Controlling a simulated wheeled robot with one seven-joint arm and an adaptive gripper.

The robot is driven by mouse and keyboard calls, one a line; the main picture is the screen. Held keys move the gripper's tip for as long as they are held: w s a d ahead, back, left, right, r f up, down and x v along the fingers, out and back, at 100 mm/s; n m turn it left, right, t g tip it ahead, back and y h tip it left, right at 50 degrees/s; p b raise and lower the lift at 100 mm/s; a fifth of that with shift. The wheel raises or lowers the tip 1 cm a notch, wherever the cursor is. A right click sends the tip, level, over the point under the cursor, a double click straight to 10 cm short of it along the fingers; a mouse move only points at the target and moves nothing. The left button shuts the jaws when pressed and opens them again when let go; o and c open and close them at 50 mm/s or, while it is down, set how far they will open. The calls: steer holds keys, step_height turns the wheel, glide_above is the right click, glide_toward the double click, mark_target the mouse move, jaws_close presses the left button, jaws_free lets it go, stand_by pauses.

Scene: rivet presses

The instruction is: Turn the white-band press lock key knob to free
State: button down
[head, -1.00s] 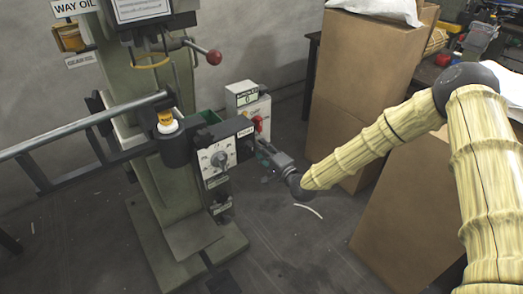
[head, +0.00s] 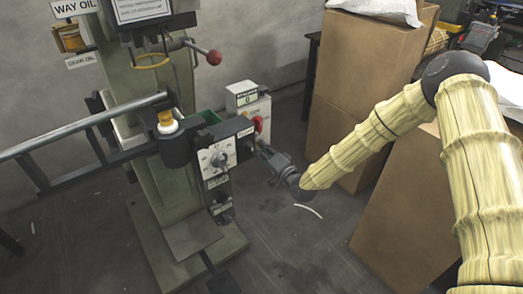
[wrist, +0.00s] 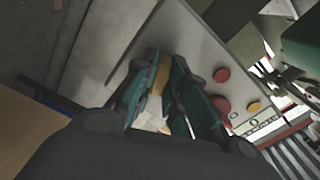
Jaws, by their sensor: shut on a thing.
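The press (head: 165,205) is a green machine at the left in the head view, with a control box (head: 217,165) on its column. My gripper (head: 262,146) reaches the right side of this box, below a red part (head: 258,124). In the wrist view my teal fingers (wrist: 162,82) are closed against a pale panel (wrist: 185,40). A narrow yellowish piece (wrist: 158,75) shows between them, apparently the lock key knob. The fingers hide most of it, so its turn position cannot be read.
A white box (head: 248,100) stands behind the control box. Tall cardboard boxes (head: 370,65) stand behind my arm. A rail (head: 75,127) crosses the left. Floor below the gripper is clear.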

steer(key=shift+n, duration=6.7)
steer(key=shift+f, duration=0.1)
steer(key=c, duration=1.4)
jaws_free()
steer(key=shift+c, duration=0.2)
steer(key=v, duration=1.2)
